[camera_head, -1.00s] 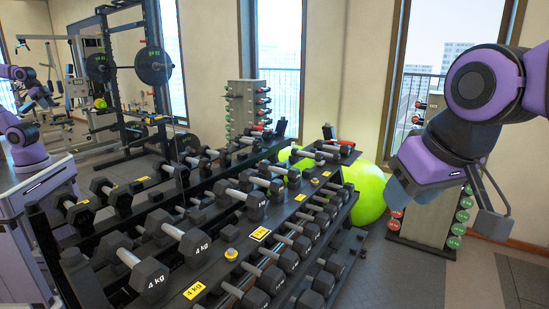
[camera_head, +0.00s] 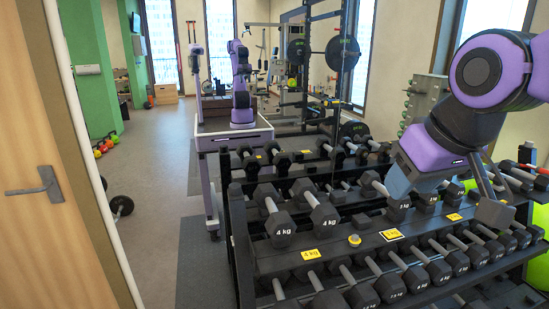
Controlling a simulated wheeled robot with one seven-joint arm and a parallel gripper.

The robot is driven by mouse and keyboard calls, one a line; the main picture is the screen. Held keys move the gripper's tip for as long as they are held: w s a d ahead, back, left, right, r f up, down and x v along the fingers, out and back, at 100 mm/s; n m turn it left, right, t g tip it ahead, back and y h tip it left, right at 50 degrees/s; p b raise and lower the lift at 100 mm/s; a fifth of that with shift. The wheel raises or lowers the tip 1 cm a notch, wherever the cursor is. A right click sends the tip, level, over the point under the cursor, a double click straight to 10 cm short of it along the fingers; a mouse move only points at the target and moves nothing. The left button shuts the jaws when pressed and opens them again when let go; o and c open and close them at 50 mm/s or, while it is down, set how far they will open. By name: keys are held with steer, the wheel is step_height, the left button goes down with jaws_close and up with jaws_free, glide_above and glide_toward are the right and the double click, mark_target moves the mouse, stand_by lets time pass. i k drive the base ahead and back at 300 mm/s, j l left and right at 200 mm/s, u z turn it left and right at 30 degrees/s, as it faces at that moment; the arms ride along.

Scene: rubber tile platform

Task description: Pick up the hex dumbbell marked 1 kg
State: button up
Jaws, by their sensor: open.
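My gripper (camera_head: 447,196) hangs at the right, its fingers spread and nothing seen between them. In the picture it overlaps the right part of a black dumbbell rack (camera_head: 318,262); its height above the rack is hard to tell. Black hex dumbbells with grey handles fill the tiers. A pair marked 4 kg (camera_head: 282,231) sits at the near left of the upper tier. Smaller dumbbells (camera_head: 522,172) lie at the far right end. I cannot read a 1 kg mark on any dumbbell; many labels are too small or hidden behind my arm.
A wooden door (camera_head: 50,120) is at the left. Open floor (camera_head: 160,170) lies left of the rack. A barbell frame (camera_head: 345,60) shows behind. A green ball (camera_head: 541,218) is partly visible at far right.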

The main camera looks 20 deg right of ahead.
mark_target(526, 188)
steer(key=l, duration=1.3)
steer(key=i+l, duration=0.15)
steer(key=l, duration=2.45)
steer(key=i+l, duration=0.15)
steer(key=l, duration=1.15)
